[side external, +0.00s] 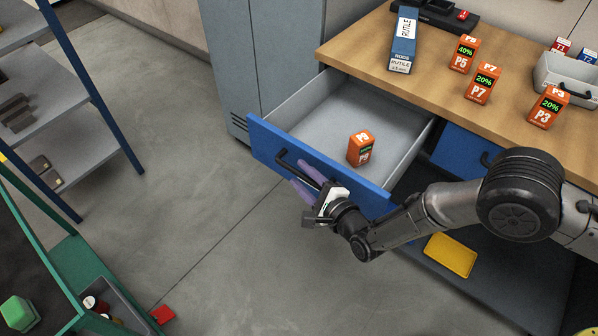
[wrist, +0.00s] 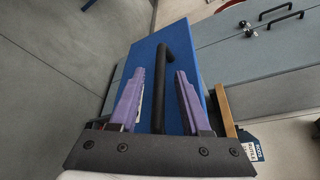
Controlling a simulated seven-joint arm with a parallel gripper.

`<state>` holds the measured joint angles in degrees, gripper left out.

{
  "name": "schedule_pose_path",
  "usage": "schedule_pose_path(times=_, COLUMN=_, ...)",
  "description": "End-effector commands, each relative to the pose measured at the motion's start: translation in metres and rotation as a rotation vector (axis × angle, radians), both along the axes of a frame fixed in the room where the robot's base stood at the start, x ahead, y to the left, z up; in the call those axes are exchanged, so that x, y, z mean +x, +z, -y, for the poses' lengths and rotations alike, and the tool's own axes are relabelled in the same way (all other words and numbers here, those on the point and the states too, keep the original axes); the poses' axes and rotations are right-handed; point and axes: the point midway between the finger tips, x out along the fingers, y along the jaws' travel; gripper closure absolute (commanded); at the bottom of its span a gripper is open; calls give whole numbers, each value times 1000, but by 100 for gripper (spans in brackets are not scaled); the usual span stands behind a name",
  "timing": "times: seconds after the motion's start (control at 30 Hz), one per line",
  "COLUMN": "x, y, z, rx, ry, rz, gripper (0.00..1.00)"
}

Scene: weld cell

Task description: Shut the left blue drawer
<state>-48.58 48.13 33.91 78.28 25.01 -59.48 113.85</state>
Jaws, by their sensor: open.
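The left blue drawer (side external: 320,163) is pulled out from the workbench in the side view. Its blue front also fills the middle of the wrist view (wrist: 188,41). An orange box marked P9 (side external: 361,149) stands inside the grey drawer. The drawer's black bar handle (side external: 291,166) is partly hidden by my gripper. My gripper (side external: 306,180) is open at the drawer front, with purple fingers. In the wrist view, the black handle (wrist: 166,75) lies between the two spread fingers (wrist: 158,88). I cannot tell whether either finger touches it.
Several orange boxes, including P7 (side external: 483,83), and a blue rutile box (side external: 403,40) stand on the wooden bench top (side external: 350,53). A grey cabinet (side external: 228,60) stands left of the drawer. The floor (side external: 190,180) before the drawer is clear.

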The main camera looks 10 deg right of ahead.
Motion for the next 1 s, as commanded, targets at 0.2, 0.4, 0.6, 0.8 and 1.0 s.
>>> schedule_pose_path(times=0.2, x=13, y=-4, z=-6, rx=-1, ry=-1, rz=0, gripper=53)
schedule_pose_path(times=0.4, x=15, y=-4, z=-7, rx=-1, ry=0, rz=0, gripper=53)
schedule_pose_path(times=0.6, x=14, y=-4, z=-7, rx=-1, ry=0, rz=0, gripper=73)
schedule_pose_path(times=0.8, x=14, y=-4, z=-7, rx=-1, ry=0, rz=0, gripper=100)
schedule_pose_path(times=1.0, x=14, y=-4, z=-7, rx=-1, ry=1, rz=0, gripper=100)
